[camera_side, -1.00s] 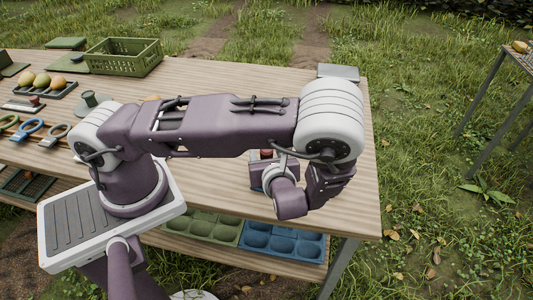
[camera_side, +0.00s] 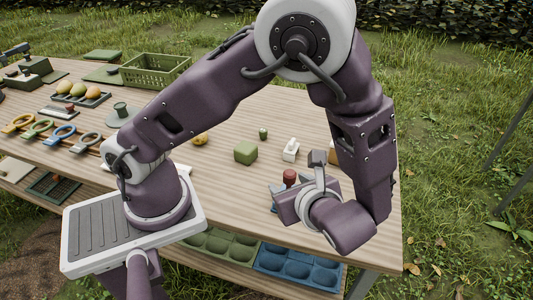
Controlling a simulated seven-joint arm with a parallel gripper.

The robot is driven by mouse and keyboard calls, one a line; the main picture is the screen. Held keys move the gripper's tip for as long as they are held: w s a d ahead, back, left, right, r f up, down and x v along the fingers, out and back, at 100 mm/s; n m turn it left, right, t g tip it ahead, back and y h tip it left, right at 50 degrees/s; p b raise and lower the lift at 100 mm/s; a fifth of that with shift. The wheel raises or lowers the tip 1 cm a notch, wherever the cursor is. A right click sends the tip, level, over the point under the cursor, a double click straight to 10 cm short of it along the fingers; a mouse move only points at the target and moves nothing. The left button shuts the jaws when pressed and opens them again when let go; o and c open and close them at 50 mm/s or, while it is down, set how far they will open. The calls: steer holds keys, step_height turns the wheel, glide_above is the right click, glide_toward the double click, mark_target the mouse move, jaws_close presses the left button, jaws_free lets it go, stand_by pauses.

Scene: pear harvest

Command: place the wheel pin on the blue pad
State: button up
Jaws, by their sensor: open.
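A red-topped upright piece (camera_side: 289,177) stands near the right end of the table, just behind my gripper; I cannot tell whether it is the wheel pin. Something blue (camera_side: 275,187) shows low beside it, mostly hidden by my gripper; it may be the blue pad. My gripper (camera_side: 287,207) is low over the table's front right part. It is open, its fingertips are hard to make out, and I see nothing held in it.
A green block (camera_side: 245,152), a small white device (camera_side: 291,149), a small green cylinder (camera_side: 263,133) and a yellow fruit (camera_side: 200,139) stand mid-table. A green crate (camera_side: 155,72) is behind. Several ring-handled tools (camera_side: 62,134) lie left. A blue tray (camera_side: 298,262) sits on the lower shelf.

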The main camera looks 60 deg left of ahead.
steer(key=s+r+n+t+h, duration=0.1)
steer(key=s+r+n+h, duration=0.4)
steer(key=r+n, duration=0.4)
steer(key=s+a+r+n+t+h, duration=0.1)
steer(key=s+r+n+t+h, duration=0.1)
steer(key=s+r+n+h, duration=0.4)
step_height(320, 180, up, 4)
steer(key=n, duration=0.3)
steer(key=shift+a+n, duration=0.25)
steer(key=shift+n, duration=0.05)
